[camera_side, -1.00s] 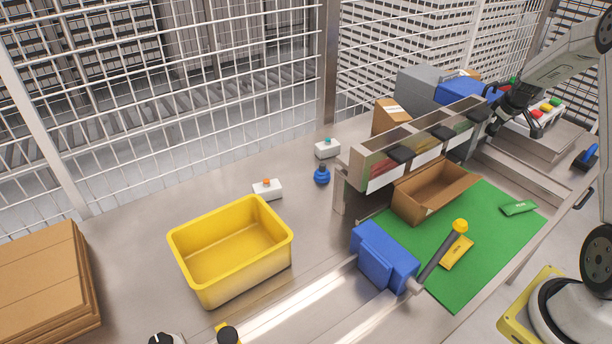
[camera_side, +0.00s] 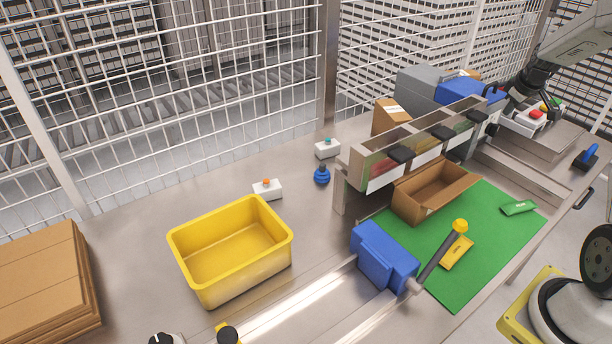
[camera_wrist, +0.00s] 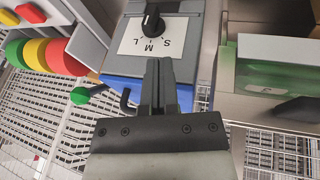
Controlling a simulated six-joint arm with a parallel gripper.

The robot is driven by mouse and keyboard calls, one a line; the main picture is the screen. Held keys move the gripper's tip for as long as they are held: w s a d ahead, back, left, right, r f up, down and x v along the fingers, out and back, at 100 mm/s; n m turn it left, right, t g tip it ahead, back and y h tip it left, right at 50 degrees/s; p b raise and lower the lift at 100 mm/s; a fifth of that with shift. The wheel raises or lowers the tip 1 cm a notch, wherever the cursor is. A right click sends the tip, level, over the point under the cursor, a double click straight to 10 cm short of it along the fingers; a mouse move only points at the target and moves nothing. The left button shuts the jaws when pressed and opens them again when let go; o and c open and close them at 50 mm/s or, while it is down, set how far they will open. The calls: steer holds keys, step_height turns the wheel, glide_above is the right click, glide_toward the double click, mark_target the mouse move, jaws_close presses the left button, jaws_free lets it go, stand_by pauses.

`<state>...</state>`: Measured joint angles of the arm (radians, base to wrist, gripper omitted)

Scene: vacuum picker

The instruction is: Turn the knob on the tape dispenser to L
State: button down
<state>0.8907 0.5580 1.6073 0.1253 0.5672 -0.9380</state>
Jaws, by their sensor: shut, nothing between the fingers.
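The tape dispenser, seen from above in the wrist view, has a grey top (camera_wrist: 186,28) and a blue lower part (camera_wrist: 125,65). A black knob (camera_wrist: 152,20) sits on it beside a white label (camera_wrist: 158,42) with upside-down letters S, M and L. I cannot tell clearly which letter the knob points to. My gripper (camera_wrist: 158,66) is shut and empty, its fingertips close to the label and apart from the knob in the picture. In the side view my gripper (camera_side: 512,104) is at the right, near a blue housing (camera_side: 467,92); the knob is not visible there.
A green-tipped lever (camera_wrist: 81,95) and coloured discs (camera_wrist: 38,56) lie left of the gripper in the wrist view. A greenish-walled bin (camera_wrist: 278,65) stands to its right. In the side view, a bin rack (camera_side: 378,165), open carton (camera_side: 437,188) and yellow tote (camera_side: 232,252) occupy the bench.

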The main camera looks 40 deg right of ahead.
mark_target(499, 126)
steer(key=c, duration=0.7)
jaws_free()
steer(key=shift+d, duration=0.1)
steer(key=shift+o, duration=0.7)
steer(key=shift+d+f, duration=0.15)
steer(key=shift+d, duration=0.1)
steer(key=shift+s+d+f+n+t+y, duration=0.15)
steer(key=shift+d+f+y, duration=0.2)
steer(key=shift+d+y, duration=0.25)
steer(key=shift+w+d+f+n+t+y, duration=0.1)
steer(key=shift+d+f+t+y, duration=0.15)
steer(key=shift+d+y, duration=0.4)
steer(key=shift+s+d+f+n+t+y, duration=0.1)
steer(key=shift+d+f+y, duration=0.35)
steer(key=shift+d, duration=0.3)
steer(key=shift+x, duration=3.85)
jaws_close()
